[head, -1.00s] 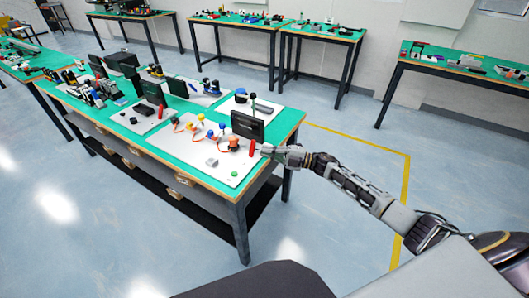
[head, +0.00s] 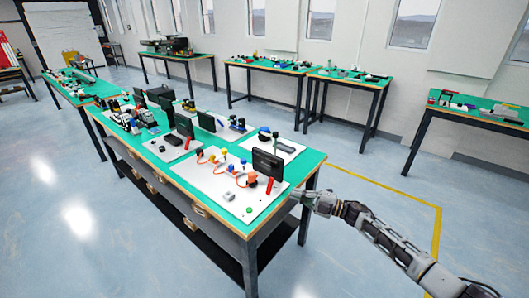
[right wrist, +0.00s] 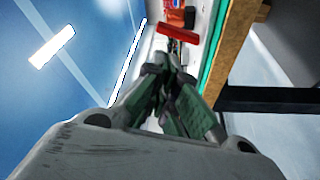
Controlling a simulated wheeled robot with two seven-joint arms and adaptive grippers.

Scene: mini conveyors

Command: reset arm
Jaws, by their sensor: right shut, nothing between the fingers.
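My right gripper (head: 298,196) is at the near right edge of the green-topped table (head: 308,163) in the head view. In the right wrist view its fingers (right wrist: 172,56) are together with nothing held between them. A red upright piece (head: 270,187) stands on the white board just ahead of the gripper; a red bar (right wrist: 177,32) shows just beyond the fingertips in the right wrist view. I cannot tell whether they touch. My left gripper is out of view.
The white board (head: 212,184) carries a dark screen (head: 267,165), a grey block (head: 228,195) and a green button (head: 249,210). Other green tables stand along the wall, one at the right (head: 480,117). The floor right of the near table is clear around a yellow line (head: 400,193).

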